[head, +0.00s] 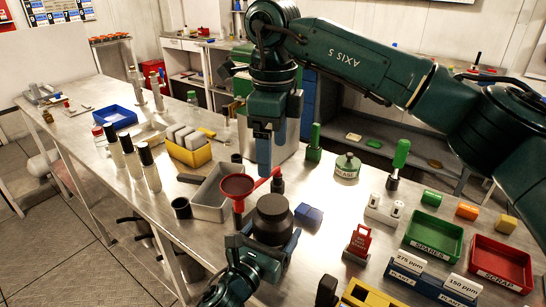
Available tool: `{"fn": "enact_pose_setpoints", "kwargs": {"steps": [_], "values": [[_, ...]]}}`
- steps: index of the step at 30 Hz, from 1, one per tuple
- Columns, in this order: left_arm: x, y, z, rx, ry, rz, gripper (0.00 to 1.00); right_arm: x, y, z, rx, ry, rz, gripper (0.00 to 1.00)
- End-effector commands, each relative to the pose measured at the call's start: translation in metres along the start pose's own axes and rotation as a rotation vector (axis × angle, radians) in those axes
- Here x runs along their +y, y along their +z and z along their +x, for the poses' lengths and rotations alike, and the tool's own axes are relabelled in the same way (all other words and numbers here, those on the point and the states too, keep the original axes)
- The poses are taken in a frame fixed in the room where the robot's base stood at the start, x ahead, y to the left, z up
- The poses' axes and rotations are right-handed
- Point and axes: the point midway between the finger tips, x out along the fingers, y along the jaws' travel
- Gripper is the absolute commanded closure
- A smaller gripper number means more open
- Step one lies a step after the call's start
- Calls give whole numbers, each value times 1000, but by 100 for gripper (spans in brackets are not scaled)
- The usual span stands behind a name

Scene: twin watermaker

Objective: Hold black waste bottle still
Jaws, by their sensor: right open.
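The black waste bottle (272,216) stands upright on the steel bench near the lower middle, its round dark top facing up. My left gripper (266,243) is low at the near side of the bottle, with blue finger parts to its left and right. The bottle hides much of these fingers, so I cannot tell whether they press on it. My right gripper (264,160) hangs down above the bench, beyond the bottle. It is seen nearly edge-on, open, with nothing visible in it.
A red funnel (237,186) stands close left of the bottle, beside a grey tray (205,205). A blue block (309,215) lies close right. A red tag stand (358,243), green bin (434,236) and red bin (500,263) stand further right.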

Motion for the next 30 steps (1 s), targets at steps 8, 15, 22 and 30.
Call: {"fn": "enact_pose_setpoints", "kwargs": {"steps": [8,15,22,30], "values": [[0,-1,0,2,1,2,21,0,0,0,0,1,-1,19],[0,0,0,1,0,1,2,0,0,0,0,1,-1,19],[0,0,0,0,0,0,0,0,0,0,0,1,0,19],[0,-2,-32,3,-1,2,0,0,0,3,0,1,0,19]]}}
